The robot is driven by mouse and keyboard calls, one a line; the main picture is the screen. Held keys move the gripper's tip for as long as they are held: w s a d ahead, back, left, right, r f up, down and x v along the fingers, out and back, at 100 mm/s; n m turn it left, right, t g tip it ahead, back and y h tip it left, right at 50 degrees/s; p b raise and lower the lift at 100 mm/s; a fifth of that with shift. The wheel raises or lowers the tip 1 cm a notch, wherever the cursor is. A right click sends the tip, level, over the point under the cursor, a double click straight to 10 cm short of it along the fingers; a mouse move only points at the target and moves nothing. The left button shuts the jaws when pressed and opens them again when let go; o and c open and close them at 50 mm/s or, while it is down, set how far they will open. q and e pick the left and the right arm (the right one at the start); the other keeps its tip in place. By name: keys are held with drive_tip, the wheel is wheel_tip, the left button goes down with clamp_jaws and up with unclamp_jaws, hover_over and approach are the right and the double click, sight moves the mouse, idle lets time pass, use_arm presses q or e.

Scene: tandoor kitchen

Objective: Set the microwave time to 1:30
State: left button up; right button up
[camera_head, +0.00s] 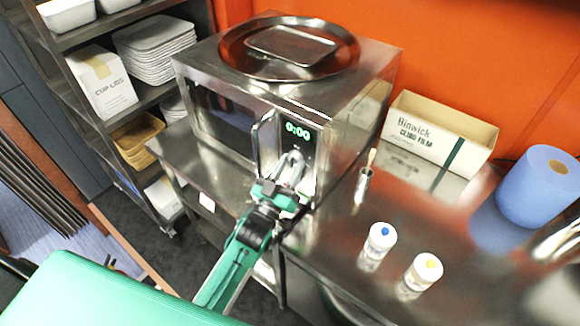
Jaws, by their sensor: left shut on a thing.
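The steel microwave (345,125) stands on the metal counter, its door side facing front left. Its green display (298,131) reads 0:00. The door handle (265,142) is upright left of the display, and the door looks closed. My left gripper (291,168) is at the control panel below the display. It is shut on what appears to be the microwave's dial, which its fingers mostly hide. My right gripper is not in view.
A round metal tray (235,50) with a smaller tray lies on the microwave. To the right are a brush in a metal cup (363,184), two white shakers (378,243), a cling film box (425,140) and a blue roll (535,190). Shelves (85,100) stand at left.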

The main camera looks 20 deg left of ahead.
use_arm(q)
drive_tip(key=shift+m, duration=0.4)
drive_tip(key=m+g+h, duration=0.2)
drive_tip(key=m+h, duration=0.1)
drive_tip(key=m, duration=0.4)
drive_tip(key=a+m+g+h, duration=0.1)
drive_tip(key=m+g+h, duration=0.1)
drive_tip(key=m, duration=0.6)
drive_tip(key=m+g+h+b, duration=0.1)
drive_tip(key=m+g+h, duration=0.2)
drive_tip(key=m, duration=0.5)
drive_tip(key=shift+w+a+r+h, duration=0.15)
drive_tip(key=shift+w+r+h, duration=0.15)
drive_tip(key=shift+r, duration=0.1)
drive_tip(key=shift+m, duration=0.4)
drive_tip(key=o, duration=1)
